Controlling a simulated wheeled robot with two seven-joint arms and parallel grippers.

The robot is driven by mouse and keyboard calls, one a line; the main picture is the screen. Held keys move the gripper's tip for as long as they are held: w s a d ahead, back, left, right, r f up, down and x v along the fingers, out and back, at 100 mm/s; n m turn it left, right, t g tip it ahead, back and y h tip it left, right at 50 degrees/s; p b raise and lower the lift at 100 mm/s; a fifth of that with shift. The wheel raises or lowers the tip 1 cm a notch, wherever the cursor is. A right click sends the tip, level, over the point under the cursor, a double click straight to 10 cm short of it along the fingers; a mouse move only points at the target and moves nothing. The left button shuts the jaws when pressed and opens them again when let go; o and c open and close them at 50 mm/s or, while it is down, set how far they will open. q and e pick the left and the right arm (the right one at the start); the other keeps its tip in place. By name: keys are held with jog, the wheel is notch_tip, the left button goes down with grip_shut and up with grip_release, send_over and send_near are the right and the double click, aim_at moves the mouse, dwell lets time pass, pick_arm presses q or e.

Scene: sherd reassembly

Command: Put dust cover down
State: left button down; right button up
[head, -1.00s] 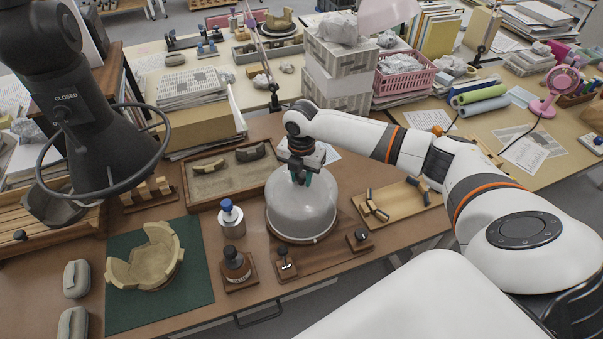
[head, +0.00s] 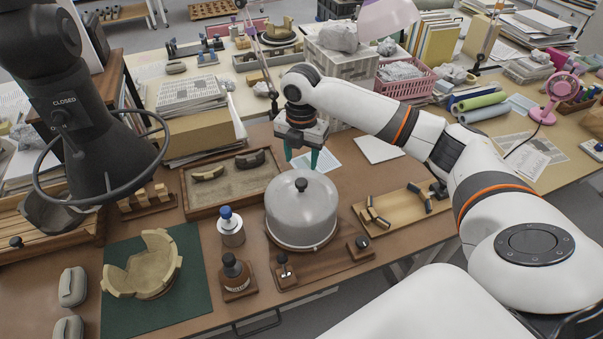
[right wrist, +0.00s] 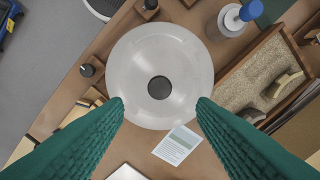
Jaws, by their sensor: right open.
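The dust cover (head: 301,212) is a translucent grey dome with a dark knob on top. It sits level on a wooden base (head: 352,262) on the brown bench. In the right wrist view the cover (right wrist: 160,58) shows from above, with its knob in the middle. My right gripper (head: 303,162) is open and empty, above and just behind the knob, apart from it. Its green fingers also show spread wide in the right wrist view (right wrist: 160,105). My left gripper is not in view. What lies under the cover is not clear.
A blue-capped bottle (head: 231,227) and a brown bottle (head: 237,276) stand left of the cover. A sand tray (head: 193,207) with sherds is behind them. A partial pot (head: 147,264) stands on a green mat (head: 190,309). A wooden tray (head: 405,208) is at right.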

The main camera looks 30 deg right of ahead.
notch_tip(320, 180, up, 4)
jog(key=shift+f, duration=0.2)
dwell(0.4)
